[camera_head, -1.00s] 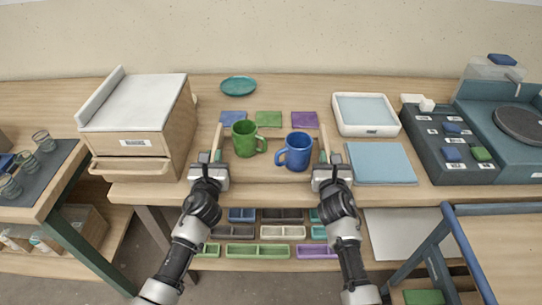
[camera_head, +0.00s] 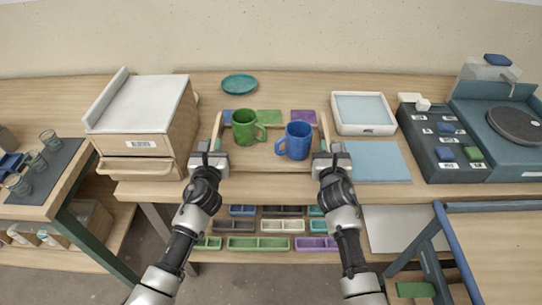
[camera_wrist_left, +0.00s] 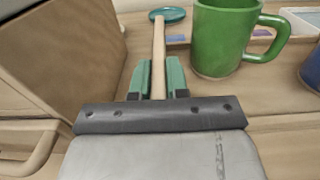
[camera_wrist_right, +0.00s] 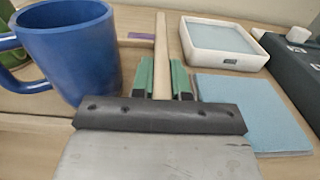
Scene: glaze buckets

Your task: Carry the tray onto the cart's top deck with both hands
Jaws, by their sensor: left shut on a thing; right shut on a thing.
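The wooden tray (camera_head: 262,160) is in front of me in the head view, above the workbench's front part. A green mug (camera_head: 243,128) stands upright on its left half and a blue mug (camera_head: 296,141) on its right half. My left gripper (camera_head: 214,147) is shut on the tray's left side rail (camera_wrist_left: 159,55). My right gripper (camera_head: 325,147) is shut on the right side rail (camera_wrist_right: 161,55). The tray looks level and raised slightly; the gap under it is hidden. The blue-framed wooden-topped stand (camera_head: 500,245) at lower right looks like the cart, and its visible top is clear.
A drawer cabinet (camera_head: 140,140) stands close left of the tray. A blue mat (camera_head: 378,162), a white framed box (camera_head: 363,129) and a dark control panel (camera_head: 440,150) lie to the right. A teal plate (camera_head: 239,84) and coloured squares (camera_head: 303,116) are behind. Bins (camera_head: 257,243) sit below.

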